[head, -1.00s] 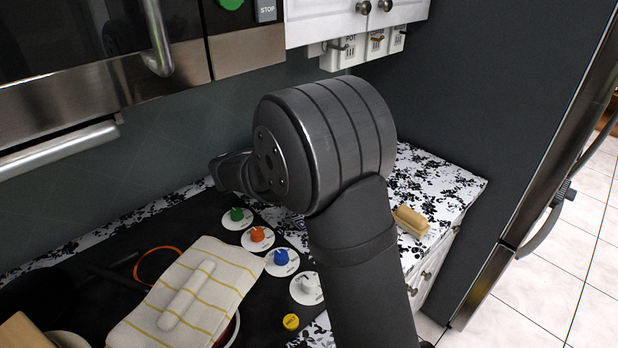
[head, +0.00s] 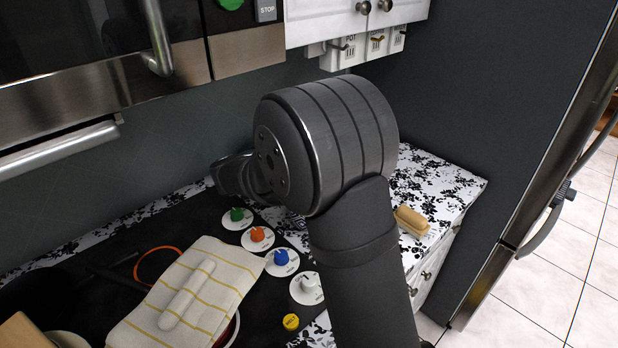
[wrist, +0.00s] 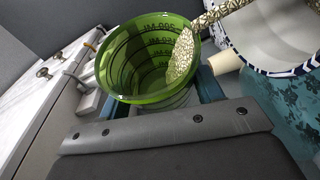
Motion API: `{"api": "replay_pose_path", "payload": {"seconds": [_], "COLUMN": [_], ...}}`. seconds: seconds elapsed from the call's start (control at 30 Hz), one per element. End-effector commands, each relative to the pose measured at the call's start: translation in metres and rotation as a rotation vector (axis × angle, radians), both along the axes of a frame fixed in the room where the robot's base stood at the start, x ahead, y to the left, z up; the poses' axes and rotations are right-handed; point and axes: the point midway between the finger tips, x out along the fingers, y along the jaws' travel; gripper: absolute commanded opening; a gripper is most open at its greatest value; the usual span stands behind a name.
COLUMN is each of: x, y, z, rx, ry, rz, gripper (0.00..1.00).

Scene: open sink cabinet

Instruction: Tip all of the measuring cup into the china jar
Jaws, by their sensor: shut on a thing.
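The measuring cup (wrist: 130,62), green with dark markings, is between the fingers of my gripper (wrist: 163,102) in the wrist view. My gripper is shut on it. The cup is tilted, with pale speckled grains (wrist: 182,56) along its right wall. More grains reach from its right lip towards the china jar (wrist: 283,32), white with a dark blue patterned rim, at the upper right. Part of the jar is cut off by the picture edge, so its depth of fill cannot be told. In the head view my arm hides the gripper, cup and jar.
In the head view a striped cloth (head: 228,262) lies at the lower left, near several coloured knobs (head: 281,257). A tan brush-like object (head: 411,221) sits on the floral counter (head: 445,180). White hook boxes (head: 345,52) hang under the cabinet.

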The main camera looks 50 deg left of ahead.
Motion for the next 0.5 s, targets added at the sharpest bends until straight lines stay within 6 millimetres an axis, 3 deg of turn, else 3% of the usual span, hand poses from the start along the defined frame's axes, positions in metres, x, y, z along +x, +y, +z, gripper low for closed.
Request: {"api": "replay_pose_path", "payload": {"seconds": [0.5], "x": [-0.0009], "y": [-0.0027], "z": [0.0022], "rx": [0.054], "ry": [-0.018], "rz": [0.0], "gripper": [0.34]}}
